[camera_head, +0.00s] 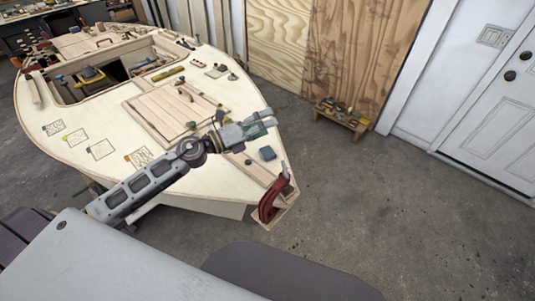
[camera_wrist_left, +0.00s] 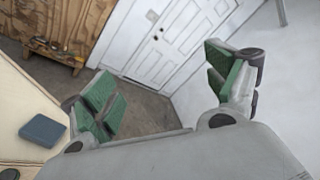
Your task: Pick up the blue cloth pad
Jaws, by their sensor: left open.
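The blue cloth pad (camera_head: 267,153) lies flat on the plywood deck near the narrow end of the hull. It also shows at the left of the left wrist view (camera_wrist_left: 42,130) as a small slate-blue square. My left gripper (camera_head: 266,119) is just behind the pad in the head view, above the deck and apart from the pad. In the left wrist view its green-padded fingers (camera_wrist_left: 168,88) are spread wide with nothing between them. My right gripper is not in view.
The plywood hull (camera_head: 85,152) carries scattered tools and sheets. A red clamp (camera_head: 270,197) grips the hull's tip near the pad. A low wooden stool (camera_head: 341,117) with items stands by the wall. The grey floor at the right is clear.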

